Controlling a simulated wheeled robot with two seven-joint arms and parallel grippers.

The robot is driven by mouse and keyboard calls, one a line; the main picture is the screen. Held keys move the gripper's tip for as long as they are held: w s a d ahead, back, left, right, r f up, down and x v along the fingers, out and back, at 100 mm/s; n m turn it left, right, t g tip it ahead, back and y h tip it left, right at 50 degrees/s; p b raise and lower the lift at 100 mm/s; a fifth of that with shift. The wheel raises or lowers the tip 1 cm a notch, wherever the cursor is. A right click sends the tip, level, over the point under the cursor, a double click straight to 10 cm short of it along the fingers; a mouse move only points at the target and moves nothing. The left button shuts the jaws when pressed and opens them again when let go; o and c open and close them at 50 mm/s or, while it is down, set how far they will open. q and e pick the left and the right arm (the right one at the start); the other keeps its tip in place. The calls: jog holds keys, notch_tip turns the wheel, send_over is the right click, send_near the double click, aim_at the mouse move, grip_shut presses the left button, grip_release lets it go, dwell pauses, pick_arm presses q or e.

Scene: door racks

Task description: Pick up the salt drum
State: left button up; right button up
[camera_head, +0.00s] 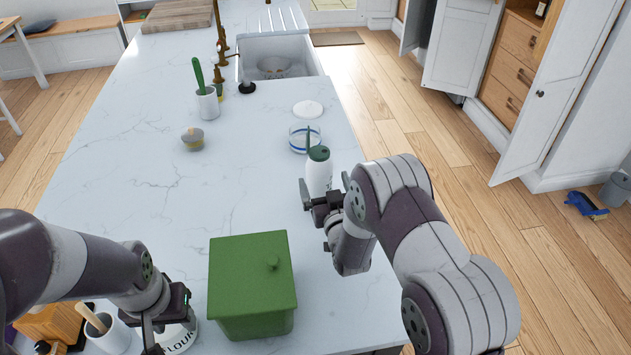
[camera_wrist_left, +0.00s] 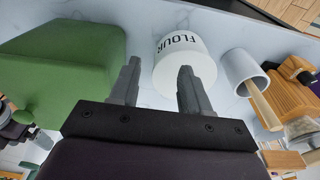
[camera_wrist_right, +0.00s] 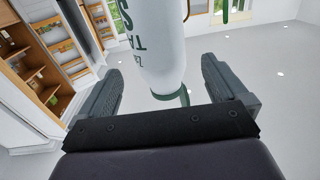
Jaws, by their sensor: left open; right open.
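The salt drum (camera_head: 318,178) is a white cylinder with a dark green top, upright at the counter's right side. In the right wrist view the drum (camera_wrist_right: 157,45) shows partial green lettering and lies between the fingers. My right gripper (camera_head: 324,192) is open, with a finger on each side of the drum; gaps show between fingers and drum. Its lower part is hidden behind the gripper in the head view. My left gripper (camera_head: 168,322) is open at the near left, close to a white flour canister (camera_head: 180,340); the canister also shows beyond its fingers (camera_wrist_left: 183,48).
A green lidded box (camera_head: 250,285) stands between my grippers. A blue-striped glass bowl (camera_head: 298,139) is just behind the drum, with a white disc (camera_head: 308,109) beyond. A utensil pot (camera_head: 207,103) and small lidded jar (camera_head: 192,139) stand left. The middle counter is clear.

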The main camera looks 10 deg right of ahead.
jog(key=w, duration=0.2)
jog(key=w+b, duration=0.1)
jog(key=w, duration=0.1)
jog(key=w+f, duration=0.1)
jog(key=w, duration=0.1)
jog(key=shift+w+a, duration=0.3)
jog(key=shift+w, duration=0.65)
jog(key=shift+s+r, duration=0.1)
jog(key=shift+s, duration=0.05)
jog(key=c, duration=1.3)
jog(key=shift+r, duration=0.1)
jog(key=shift+c, duration=0.8)
